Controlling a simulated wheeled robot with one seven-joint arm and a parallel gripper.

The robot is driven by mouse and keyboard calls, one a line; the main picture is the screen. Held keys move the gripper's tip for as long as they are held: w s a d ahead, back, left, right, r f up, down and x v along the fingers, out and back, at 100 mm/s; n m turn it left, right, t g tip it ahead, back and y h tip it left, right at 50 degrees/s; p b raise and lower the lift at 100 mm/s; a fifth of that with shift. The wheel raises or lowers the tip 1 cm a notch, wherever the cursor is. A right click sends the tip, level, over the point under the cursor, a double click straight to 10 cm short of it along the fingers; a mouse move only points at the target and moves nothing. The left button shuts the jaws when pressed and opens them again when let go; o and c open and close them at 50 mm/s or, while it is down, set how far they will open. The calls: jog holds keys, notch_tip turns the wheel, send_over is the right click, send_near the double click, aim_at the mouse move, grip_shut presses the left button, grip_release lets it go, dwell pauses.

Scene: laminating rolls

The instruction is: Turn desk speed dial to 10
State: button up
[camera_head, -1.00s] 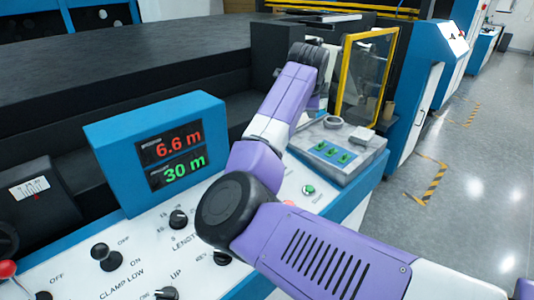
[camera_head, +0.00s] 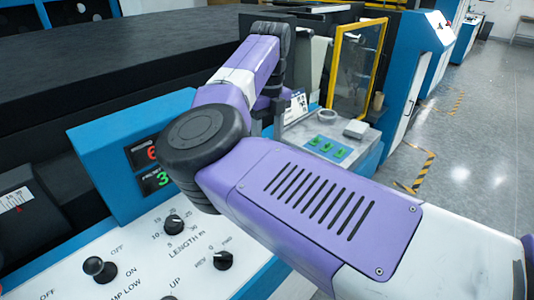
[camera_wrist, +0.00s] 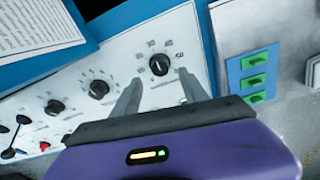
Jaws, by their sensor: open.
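In the wrist view, a black round dial (camera_wrist: 159,64) with numbers around it sits on the white panel. Its label and the exact setting of its pointer are too small to read surely. My gripper (camera_wrist: 160,88) is open, with its two fingers apart and pointing toward this dial, one on each side in the picture. The fingers look apart from the dial; nothing is between them. In the head view my wrist hangs over the right part of the desk, and my arm hides that dial.
More black dials, such as the length dial (camera_head: 173,224), stand on the white panel. A blue display box (camera_head: 95,150) is partly covered by my arm. Green switches (camera_head: 327,147) sit on a grey box to the right. A yellow-framed guard (camera_head: 358,70) stands behind.

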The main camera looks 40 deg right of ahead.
notch_tip(320, 180, down, 6)
jog(key=shift+a+r, duration=0.1)
jog(key=shift+r, duration=0.05)
jog(key=shift+c, duration=0.4)
grip_shut()
